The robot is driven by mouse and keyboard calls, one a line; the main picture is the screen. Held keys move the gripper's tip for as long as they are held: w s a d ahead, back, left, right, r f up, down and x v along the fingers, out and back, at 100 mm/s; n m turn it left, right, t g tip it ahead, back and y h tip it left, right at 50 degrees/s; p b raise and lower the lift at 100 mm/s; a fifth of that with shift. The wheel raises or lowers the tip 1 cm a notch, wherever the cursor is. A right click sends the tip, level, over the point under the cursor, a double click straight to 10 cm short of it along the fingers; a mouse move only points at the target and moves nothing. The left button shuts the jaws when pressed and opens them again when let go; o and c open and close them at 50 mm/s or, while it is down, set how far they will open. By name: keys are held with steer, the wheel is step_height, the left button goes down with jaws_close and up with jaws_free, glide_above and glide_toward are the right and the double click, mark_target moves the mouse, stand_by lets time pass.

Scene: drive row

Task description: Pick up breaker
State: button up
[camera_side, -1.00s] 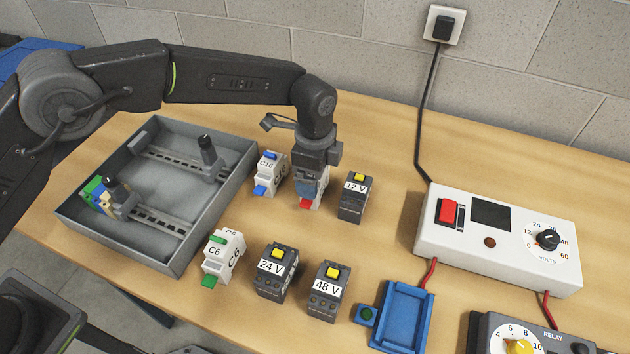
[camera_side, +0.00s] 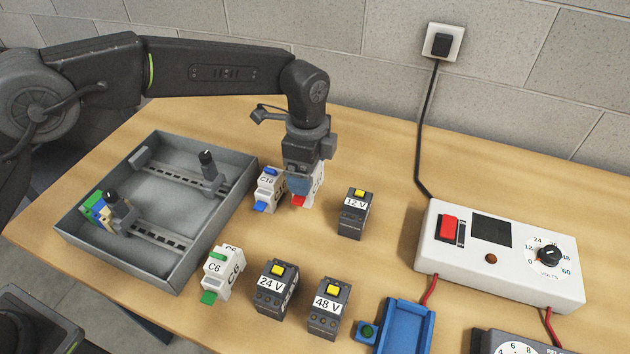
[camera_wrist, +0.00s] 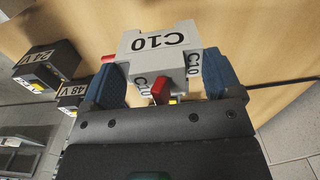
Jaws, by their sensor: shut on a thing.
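A white breaker with a red lever, marked C10 in the wrist view (camera_wrist: 160,45), is between the blue fingers of my gripper (camera_wrist: 165,85). In the side view my gripper (camera_side: 302,184) is shut on this breaker (camera_side: 315,190) from above, and the gripper hides much of it. Its red tab faces the front, and it looks upright. I cannot tell for sure how far it is off the table. A white C16 breaker (camera_side: 268,188) with blue parts stands just left of it. A white C6 breaker (camera_side: 222,272) with green parts stands nearer the front.
Dark blocks marked 12 V (camera_side: 354,215), 24 V (camera_side: 273,290) and 48 V (camera_side: 328,308) stand nearby. A grey tray (camera_side: 190,284) with rails lies left. A blue holder (camera_side: 405,328) and a white power supply (camera_side: 497,275) are right. Bare table lies behind 12 V.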

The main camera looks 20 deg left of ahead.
steer(key=a+r, duration=1)
steer(key=r, duration=0.1)
steer(key=s+a, duration=0.3)
steer(key=a, duration=1.9)
steer(key=shift+s+f, duration=0.2)
steer(key=shift+f, duration=6.65)
steer(key=shift+f, duration=0.45)
steer(key=o, duration=0.8)
steer(key=shift+o, duration=0.2)
